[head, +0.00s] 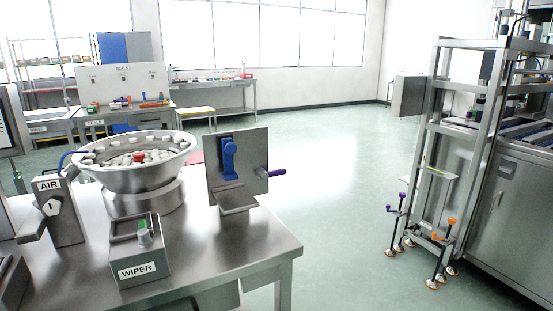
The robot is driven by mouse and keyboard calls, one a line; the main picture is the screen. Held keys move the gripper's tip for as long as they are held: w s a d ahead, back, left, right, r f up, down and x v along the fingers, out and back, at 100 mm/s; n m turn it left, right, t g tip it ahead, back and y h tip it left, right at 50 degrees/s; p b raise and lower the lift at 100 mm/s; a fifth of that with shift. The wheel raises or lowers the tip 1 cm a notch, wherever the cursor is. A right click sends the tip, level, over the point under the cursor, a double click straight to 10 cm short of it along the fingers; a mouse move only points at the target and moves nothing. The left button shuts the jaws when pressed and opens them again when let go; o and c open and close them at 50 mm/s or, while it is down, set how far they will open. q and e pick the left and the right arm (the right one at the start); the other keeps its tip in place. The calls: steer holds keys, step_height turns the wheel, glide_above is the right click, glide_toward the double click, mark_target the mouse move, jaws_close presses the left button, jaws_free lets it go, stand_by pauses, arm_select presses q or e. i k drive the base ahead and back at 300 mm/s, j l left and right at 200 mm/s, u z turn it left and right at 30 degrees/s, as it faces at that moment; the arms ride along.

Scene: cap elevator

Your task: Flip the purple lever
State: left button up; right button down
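A purple-gripped handle (273,173) sticks out from the right side of an upright metal plate (246,150) on the steel table, pointing right. A blue lever-like part (229,160) stands upright on the front of that plate. Two small purple-topped handles, one at the upper side (402,195) and one lower (389,208), show on the frame of the machine at the right. I cannot tell which of these purple parts is the lever. Neither of my grippers is in view.
The steel table (215,256) holds a vibrating-type bowl (134,166) with white caps and a red one, a WIPER box (138,262) with a green knob and an AIR valve box (58,215). Orange handles (451,222) sit low on the right machine. Open floor (335,190) lies between.

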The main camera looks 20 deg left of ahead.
mark_target(264, 175)
steer(key=i+u, duration=0.15)
steer(key=u, duration=0.2)
steer(key=i+l+u, duration=0.1)
steer(key=u, duration=0.25)
steer(key=i+l+u, duration=0.25)
steer(key=l, duration=0.3)
steer(key=i+l+u, duration=0.15)
steer(key=i+l, duration=0.2)
steer(key=l, duration=0.2)
steer(key=i+l, duration=0.2)
steer(key=l, duration=0.15)
steer(key=i+l, duration=0.2)
steer(key=l, duration=0.15)
steer(key=i+l, duration=0.15)
steer(key=l, duration=0.25)
steer(key=i+l+u, duration=0.1)
steer(key=l, duration=0.3)
steer(key=i+l, duration=0.3)
